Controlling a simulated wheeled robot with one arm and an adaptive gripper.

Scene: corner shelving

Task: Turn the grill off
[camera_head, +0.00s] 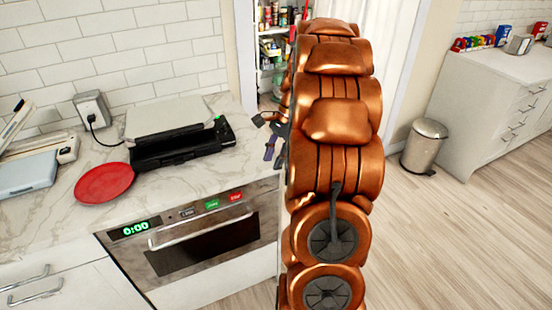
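The grill (182,148) stands on the marble counter, a black body with a light grey panel (165,115) behind it. A small green light shows at its right rear end, near a dark part (224,130) that could be its control; its setting is too small to read. My gripper (268,140) is just right of the grill's right end, apart from it in the picture. My copper arm partly hides it. Its dark fingers are small and I cannot tell whether they are open or shut. I see nothing held.
A red plate (104,183) lies left of the grill. A wall socket (92,110) with a plugged-in cord is behind. An oven (205,240) showing 0:00 is below the counter. Shelves (272,45) stand behind my arm. A metal bin (424,146) is at right; the floor there is clear.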

